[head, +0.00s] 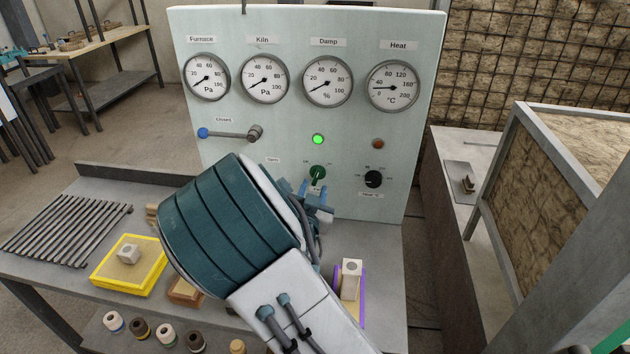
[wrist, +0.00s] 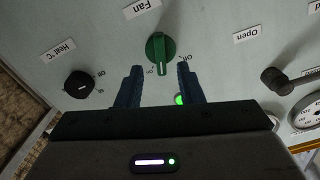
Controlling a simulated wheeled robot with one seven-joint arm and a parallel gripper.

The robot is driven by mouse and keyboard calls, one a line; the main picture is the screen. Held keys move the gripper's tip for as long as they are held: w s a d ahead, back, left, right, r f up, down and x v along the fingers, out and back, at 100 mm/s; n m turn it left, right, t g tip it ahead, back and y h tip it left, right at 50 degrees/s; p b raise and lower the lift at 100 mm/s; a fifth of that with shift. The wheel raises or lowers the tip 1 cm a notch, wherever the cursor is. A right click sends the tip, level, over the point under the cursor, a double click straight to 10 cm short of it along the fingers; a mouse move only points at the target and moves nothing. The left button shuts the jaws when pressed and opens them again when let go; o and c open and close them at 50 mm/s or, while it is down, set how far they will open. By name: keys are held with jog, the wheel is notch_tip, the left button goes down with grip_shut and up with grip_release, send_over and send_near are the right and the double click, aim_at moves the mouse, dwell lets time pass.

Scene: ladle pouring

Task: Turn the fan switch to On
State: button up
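The fan switch is a green knob on the pale panel (head: 290,60). In the head view the knob (head: 317,174) sits below a lit green lamp (head: 318,139). In the wrist view the knob (wrist: 160,52) has its ridge roughly upright in the picture, with small marks on both sides too small to read surely. My gripper (wrist: 160,78) is open, with one blue finger on each side of the line to the knob. The fingertips appear just short of the knob; contact cannot be told. In the head view my gripper (head: 316,188) is just below the knob, partly hidden by my arm.
A black heat knob (head: 373,179) is right of the fan knob, with an unlit lamp (head: 378,143) above it. A lever with a blue ball (head: 203,133) sticks out at left. Several gauges line the panel top. A yellow tray (head: 157,266) and a purple-edged tray (head: 361,300) stand below.

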aim_at(317, 179)
jog(key=shift+w+d, duration=0.2)
jog(key=shift+w, duration=0.7)
jog(key=shift+w+d, duration=0.15)
jog(key=shift+w, duration=0.75)
grip_shut()
jog(key=shift+f+m+b, duration=0.25)
jog(key=shift+m+b, duration=0.05)
jog(key=shift+b, duration=0.35)
jog(key=m+b, duration=0.5)
jog(key=b, duration=0.3)
jog(key=shift+b, duration=0.4)
jog(key=shift+r, duration=0.15)
